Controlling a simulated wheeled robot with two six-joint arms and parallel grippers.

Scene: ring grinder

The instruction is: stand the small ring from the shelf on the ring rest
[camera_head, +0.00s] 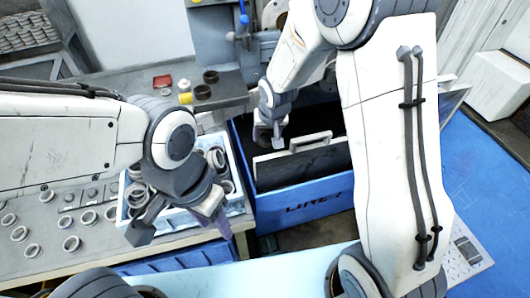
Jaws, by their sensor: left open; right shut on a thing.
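My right gripper (270,138) hangs over the left end of the blue crate, in front of the grinder. It is shut on a small dark brownish thing (261,134), which looks like a small ring but is mostly hidden by the fingers. My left gripper (180,228) is open and empty, with its fingers spread over the front of a light bin of rings. I cannot pick out the ring rest or the shelf with certainty.
A light blue-white bin (237,205) holds several grey rings. Loose rings (71,244) lie on the bench at left. A blue crate (315,207) holds dark panels. The grey machine (220,40) stands behind. A red tray (162,81) lies at the back.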

